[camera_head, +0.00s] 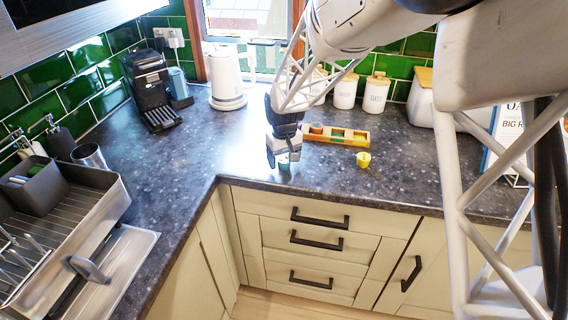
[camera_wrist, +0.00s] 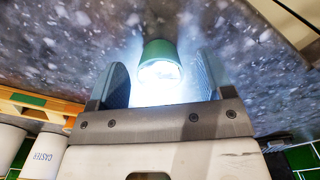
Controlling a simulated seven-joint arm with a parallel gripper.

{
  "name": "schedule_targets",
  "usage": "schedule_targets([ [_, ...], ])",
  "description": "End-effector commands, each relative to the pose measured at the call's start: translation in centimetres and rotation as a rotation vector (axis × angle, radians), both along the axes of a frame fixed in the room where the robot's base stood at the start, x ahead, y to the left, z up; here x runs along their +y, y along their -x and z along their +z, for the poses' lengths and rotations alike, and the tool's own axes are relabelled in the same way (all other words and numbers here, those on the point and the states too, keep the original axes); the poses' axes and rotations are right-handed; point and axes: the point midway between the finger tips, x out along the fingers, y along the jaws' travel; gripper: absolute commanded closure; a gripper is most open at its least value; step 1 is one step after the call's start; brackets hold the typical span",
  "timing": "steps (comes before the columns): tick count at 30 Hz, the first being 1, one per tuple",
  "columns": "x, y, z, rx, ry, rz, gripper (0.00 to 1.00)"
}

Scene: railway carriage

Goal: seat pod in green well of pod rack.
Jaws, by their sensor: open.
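A green pod (camera_head: 284,162) with a pale shiny end stands on the dark worktop near its front edge. My gripper (camera_head: 283,153) points down over it. In the wrist view the green pod (camera_wrist: 160,62) sits between the two open fingers (camera_wrist: 160,80), with visible gaps on both sides. The wooden pod rack (camera_head: 347,142) lies to the right of my gripper and a little further back. Its wells are small in the head view, and a green patch shows around the middle. One end of the rack (camera_wrist: 40,103) shows at the left of the wrist view.
A yellow pod (camera_head: 363,160) stands in front of the rack's right end. White canisters (camera_head: 345,92) stand behind the rack. A white kettle (camera_head: 227,80) and a black coffee machine (camera_head: 152,90) are at the back left. A sink and drainer (camera_head: 112,262) are at the left.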

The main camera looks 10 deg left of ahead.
Motion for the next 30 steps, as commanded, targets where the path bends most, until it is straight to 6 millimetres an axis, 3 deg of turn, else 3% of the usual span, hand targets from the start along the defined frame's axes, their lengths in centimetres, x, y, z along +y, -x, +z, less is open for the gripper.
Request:
schedule_targets([
  [6,0.0,0.0,0.01,0.0,0.0,0.0,0.29],
  [15,0.0,0.0,0.01,0.0,0.0,0.0,0.75],
  [17,0.0,0.0,0.01,0.0,0.0,0.0,0.81],
  [30,0.02,-0.02,0.84,-0.002,-0.001,0.0,0.82],
])
